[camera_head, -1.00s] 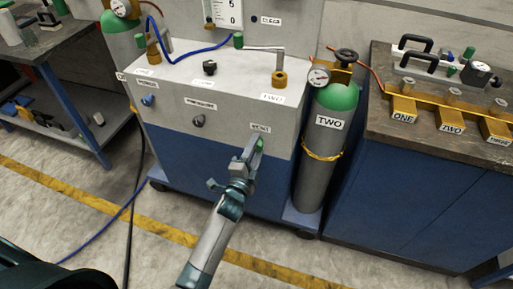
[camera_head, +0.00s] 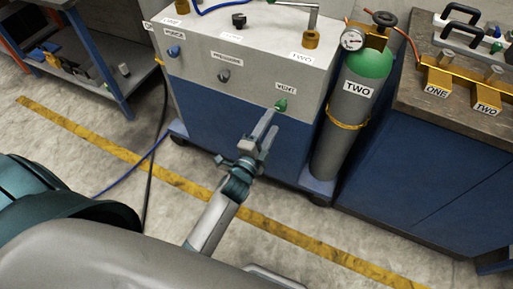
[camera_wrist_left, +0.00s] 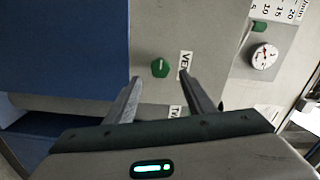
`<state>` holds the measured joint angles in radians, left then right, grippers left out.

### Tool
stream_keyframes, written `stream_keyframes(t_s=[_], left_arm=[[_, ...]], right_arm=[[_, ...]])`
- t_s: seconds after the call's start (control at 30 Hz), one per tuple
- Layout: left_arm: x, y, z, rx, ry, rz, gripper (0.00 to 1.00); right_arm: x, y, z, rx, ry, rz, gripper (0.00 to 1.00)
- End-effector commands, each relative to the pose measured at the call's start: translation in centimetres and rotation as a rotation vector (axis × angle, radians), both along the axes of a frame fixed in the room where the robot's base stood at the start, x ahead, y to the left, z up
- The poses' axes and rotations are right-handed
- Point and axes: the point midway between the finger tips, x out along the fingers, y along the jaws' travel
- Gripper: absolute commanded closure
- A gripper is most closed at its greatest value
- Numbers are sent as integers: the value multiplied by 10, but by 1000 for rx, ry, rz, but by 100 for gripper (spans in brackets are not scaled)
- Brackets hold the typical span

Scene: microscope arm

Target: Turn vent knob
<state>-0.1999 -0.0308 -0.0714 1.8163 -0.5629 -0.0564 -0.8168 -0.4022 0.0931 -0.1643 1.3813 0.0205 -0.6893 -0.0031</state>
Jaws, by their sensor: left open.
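The green vent knob (camera_head: 281,105) sits on the grey front panel of the cabinet, under a label reading VENT (camera_head: 286,87). In the left wrist view the knob (camera_wrist_left: 160,68) faces me with a pale mark on it, just beyond the fingertips and roughly midway between them. My left gripper (camera_head: 268,121) is open and empty, pointing up at the knob from below; it appears a little short of it. Its two fingers also show in the left wrist view (camera_wrist_left: 160,80). My right gripper is not in view.
A gas cylinder labelled TWO (camera_head: 350,110) stands right of the cabinet. A blue workbench (camera_head: 420,170) is farther right. Hoses run down the cabinet's left side.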

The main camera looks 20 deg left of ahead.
Motion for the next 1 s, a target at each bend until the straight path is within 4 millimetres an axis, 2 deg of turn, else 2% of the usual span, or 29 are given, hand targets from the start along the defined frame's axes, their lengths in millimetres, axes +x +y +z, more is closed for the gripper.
stream_keyframes(t_s=[0.1,0.3,0.5,0.7,1.0], left_arm=[[-25,1,-2,-1,2,0,51],[-62,2,-2,-2,2,1,51],[-86,3,-1,-1,0,1,51],[-96,3,0,-1,-1,1,51],[-96,3,0,-1,0,0,51]], right_arm=[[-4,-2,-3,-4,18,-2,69],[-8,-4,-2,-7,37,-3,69],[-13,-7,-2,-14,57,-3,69],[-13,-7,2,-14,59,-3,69],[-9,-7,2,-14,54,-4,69]])
